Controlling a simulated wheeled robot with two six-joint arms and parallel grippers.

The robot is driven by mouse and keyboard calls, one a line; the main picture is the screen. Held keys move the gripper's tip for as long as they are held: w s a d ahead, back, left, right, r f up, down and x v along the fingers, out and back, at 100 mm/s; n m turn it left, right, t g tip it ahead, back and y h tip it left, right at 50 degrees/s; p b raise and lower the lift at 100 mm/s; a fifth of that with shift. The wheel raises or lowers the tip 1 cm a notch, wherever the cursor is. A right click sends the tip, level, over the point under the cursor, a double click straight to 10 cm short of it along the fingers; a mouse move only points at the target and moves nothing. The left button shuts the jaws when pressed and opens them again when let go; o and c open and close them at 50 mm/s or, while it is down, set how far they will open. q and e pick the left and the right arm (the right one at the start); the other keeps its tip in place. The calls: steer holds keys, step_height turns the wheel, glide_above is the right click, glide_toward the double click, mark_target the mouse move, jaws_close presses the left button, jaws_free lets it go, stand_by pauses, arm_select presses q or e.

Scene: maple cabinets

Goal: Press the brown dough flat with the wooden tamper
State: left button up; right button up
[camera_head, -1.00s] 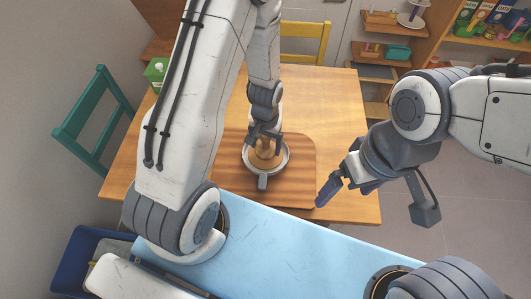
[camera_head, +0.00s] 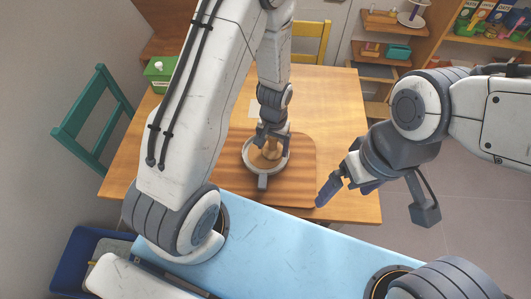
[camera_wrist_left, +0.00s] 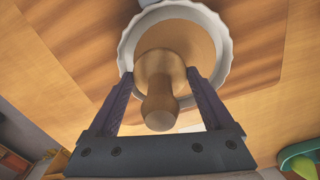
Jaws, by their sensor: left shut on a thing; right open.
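My left gripper (camera_head: 271,137) is above the dish in the head view. The brown dough (camera_wrist_left: 193,36) shows inside the fluted rim (camera_wrist_left: 223,48). The tamper hides part of it, and I cannot tell whether they touch. My right gripper (camera_head: 348,187) is open and empty, right of the board.
The board (camera_head: 300,172) lies on a wooden table (camera_head: 345,115). A green-and-white carton (camera_head: 158,72) stands at the table's back left. A teal chair (camera_head: 85,125) is at the left, a yellow chair (camera_head: 313,40) behind. The table right of the board is clear.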

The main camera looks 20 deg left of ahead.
arm_select(q)
steer(key=shift+f, duration=0.4)
stand_by(1.1)
steer(key=shift+r+p, duration=0.4)
steer(key=shift+r, duration=0.25)
stand_by(0.4)
step_height(320, 180, up, 8)
steer(key=p, duration=0.7)
